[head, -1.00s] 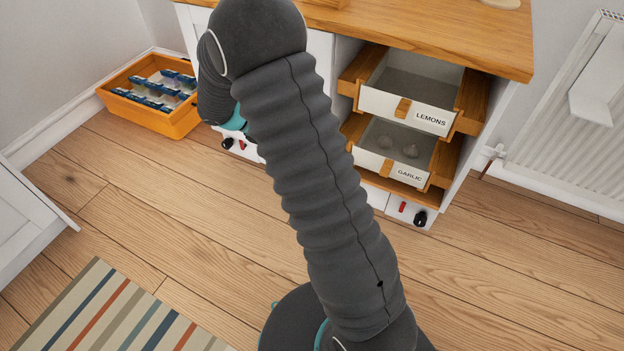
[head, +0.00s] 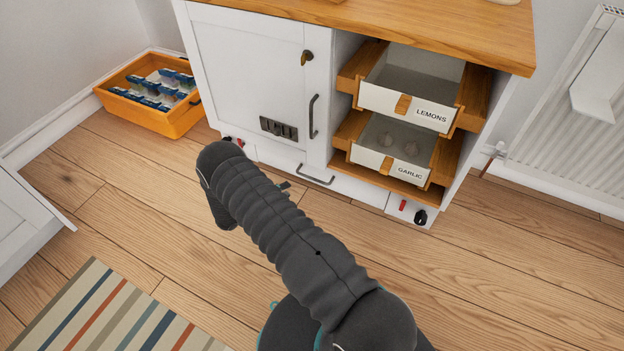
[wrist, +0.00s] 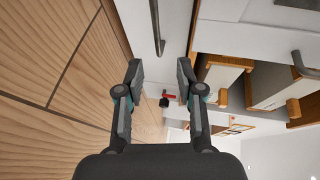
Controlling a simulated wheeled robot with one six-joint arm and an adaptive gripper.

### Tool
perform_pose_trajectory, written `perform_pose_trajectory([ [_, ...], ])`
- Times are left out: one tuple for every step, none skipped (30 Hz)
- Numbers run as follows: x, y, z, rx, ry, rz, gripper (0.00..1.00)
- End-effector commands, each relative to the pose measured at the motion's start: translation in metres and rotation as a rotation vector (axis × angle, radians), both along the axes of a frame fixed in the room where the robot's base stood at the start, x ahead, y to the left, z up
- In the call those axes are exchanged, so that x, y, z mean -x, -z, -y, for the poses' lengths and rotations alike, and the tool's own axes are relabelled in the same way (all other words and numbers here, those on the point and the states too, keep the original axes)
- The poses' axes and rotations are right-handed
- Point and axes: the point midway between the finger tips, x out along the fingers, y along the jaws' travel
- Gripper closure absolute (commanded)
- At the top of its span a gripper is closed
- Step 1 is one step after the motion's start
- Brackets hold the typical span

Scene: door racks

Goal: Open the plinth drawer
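The white plinth drawer (head: 348,189) runs along the bottom of the cabinet, below the door, and looks shut. Its dark bar handle (head: 316,180) shows just beyond my arm. In the wrist view, which is turned sideways, the handle (wrist: 157,30) stands upright in the picture on the white drawer front (wrist: 178,25), in line with the gap between my fingers. My gripper (wrist: 159,70) is open and empty, with its fingertips apart from the handle. In the head view my arm hides most of the gripper.
Above the plinth are a closed door with a dark handle (head: 313,117) and pulled-out trays labelled LEMONS (head: 380,99) and GARLIC (head: 371,159). Red and black knobs (head: 420,217) sit at the plinth's right end. An orange crate (head: 165,122) stands left.

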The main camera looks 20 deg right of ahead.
Motion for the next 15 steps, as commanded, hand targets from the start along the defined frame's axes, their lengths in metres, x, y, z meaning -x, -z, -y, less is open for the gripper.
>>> perform_pose_trajectory([
  [0.000,0.004,0.000,0.007,-0.009,-0.010,0.63],
  [0.000,0.006,0.001,0.011,-0.012,-0.016,0.63],
  [0.000,0.008,0.002,0.013,-0.015,-0.020,0.63],
  [0.000,0.008,0.004,0.013,-0.016,-0.022,0.63],
  [0.000,0.009,0.006,0.014,-0.016,-0.023,0.63],
  [-0.002,0.010,0.010,0.014,-0.016,-0.023,0.63],
  [-0.003,0.010,0.014,0.014,-0.015,-0.023,0.63],
  [-0.004,0.011,0.018,0.013,-0.015,-0.022,0.63],
  [-0.005,0.012,0.024,0.012,-0.013,-0.021,0.63],
  [-0.006,0.013,0.029,0.012,-0.013,-0.021,0.63],
  [-0.008,0.014,0.035,0.012,-0.013,-0.021,0.63],
  [-0.010,0.015,0.042,0.012,-0.012,-0.021,0.63],
  [-0.011,0.016,0.047,0.012,-0.012,-0.021,0.63],
  [-0.012,0.018,0.053,0.013,-0.012,-0.020,0.63],
  [-0.014,0.019,0.060,0.013,-0.012,-0.021,0.63],
])
